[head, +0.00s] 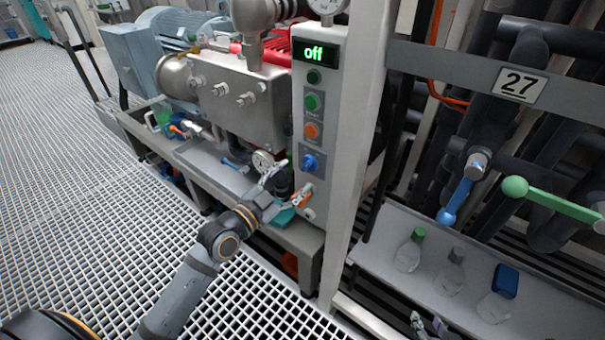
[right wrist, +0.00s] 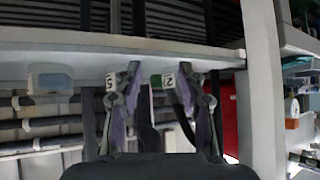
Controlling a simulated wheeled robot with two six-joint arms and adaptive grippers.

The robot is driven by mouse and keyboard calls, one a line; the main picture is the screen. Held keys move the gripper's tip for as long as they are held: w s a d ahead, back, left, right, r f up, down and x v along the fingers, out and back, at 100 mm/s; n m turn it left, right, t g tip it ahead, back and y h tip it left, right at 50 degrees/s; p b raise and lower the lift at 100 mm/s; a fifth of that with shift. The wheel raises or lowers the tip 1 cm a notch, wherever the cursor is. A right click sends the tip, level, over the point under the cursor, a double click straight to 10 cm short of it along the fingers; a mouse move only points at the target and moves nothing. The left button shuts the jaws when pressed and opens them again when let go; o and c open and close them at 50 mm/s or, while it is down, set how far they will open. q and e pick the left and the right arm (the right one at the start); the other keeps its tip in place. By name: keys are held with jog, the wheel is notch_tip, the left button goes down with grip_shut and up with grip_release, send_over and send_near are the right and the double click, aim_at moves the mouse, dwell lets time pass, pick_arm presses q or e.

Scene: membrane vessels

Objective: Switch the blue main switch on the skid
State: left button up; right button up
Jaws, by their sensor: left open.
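The control panel (head: 318,130) is a grey upright box on the skid, its display (head: 315,54) reading "off" in green. The blue main switch (head: 309,162) sits low on its front, below an orange button (head: 312,131) and a green button (head: 313,102). My left gripper (head: 291,180) is open just below and left of the blue switch, with a finger on either side of a gap and nothing seen in it. Contact with the switch is not visible. My right gripper (right wrist: 160,78) is open in the right wrist view. Its fingertips also show at the head view's bottom edge (head: 429,325).
A white post (head: 357,150) stands right of the panel. A shelf (head: 385,232) holds bottles with green (head: 418,234), grey (head: 457,255) and blue (head: 505,280) caps. A blue-handled valve (head: 455,200) and a green lever (head: 550,200) are above. The grating floor (head: 70,200) is open at left.

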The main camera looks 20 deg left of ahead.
aim_at(305, 167)
pick_arm(q)
jog(key=b+x, duration=0.1)
jog(key=x, duration=0.3)
jog(key=shift+w, duration=0.1)
jog(key=shift+w+d, duration=0.1)
jog(key=shift+w, duration=0.05)
jog(key=shift+r, duration=0.1)
grip_shut()
pick_arm(e)
jog(key=w+r+t, duration=0.6)
jog(key=w+r, duration=0.1)
jog(key=r, duration=0.4)
jog(key=shift+d+r, duration=0.3)
jog(key=shift+r, duration=0.1)
